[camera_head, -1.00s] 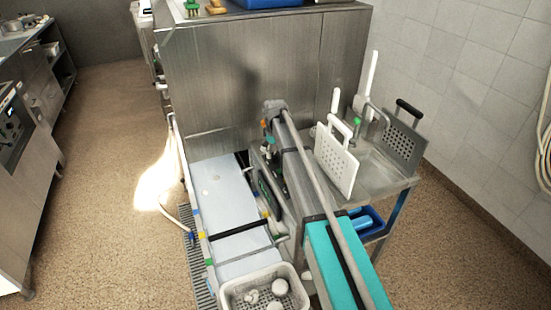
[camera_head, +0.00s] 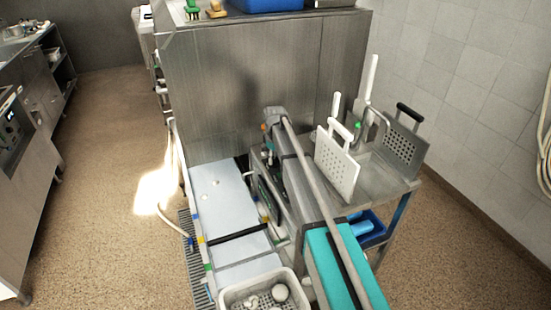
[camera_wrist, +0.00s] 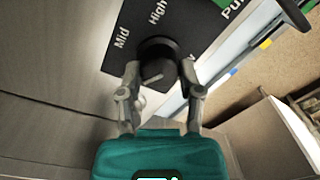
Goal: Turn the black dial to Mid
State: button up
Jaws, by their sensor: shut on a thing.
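The black dial (camera_wrist: 157,61) is in the upper middle of the wrist view, on a dark panel (camera_wrist: 181,24) with white lettering. "Mid" lies up and left of the dial, and "High" lies above it. A pale mark shows on the dial's near face; I cannot tell which label it points to. My gripper (camera_wrist: 159,69) is shut on the dial, with one finger on its left side and one on its right. In the head view the dial cannot be made out behind my arm.
A white perforated basket (camera_head: 262,285) with several pale items stands at the front of the pale work surface (camera_head: 222,200). White (camera_head: 338,166) and grey (camera_head: 402,148) perforated boards stand on the steel cart at right. Floor is open at left.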

jog(key=shift+d, duration=0.1)
grip_shut()
jog(key=shift+d, duration=0.1)
jog(key=shift+w, duration=0.1)
jog(key=shift+m, duration=0.9)
jog(key=m, duration=1)
jog(key=shift+w, duration=0.1)
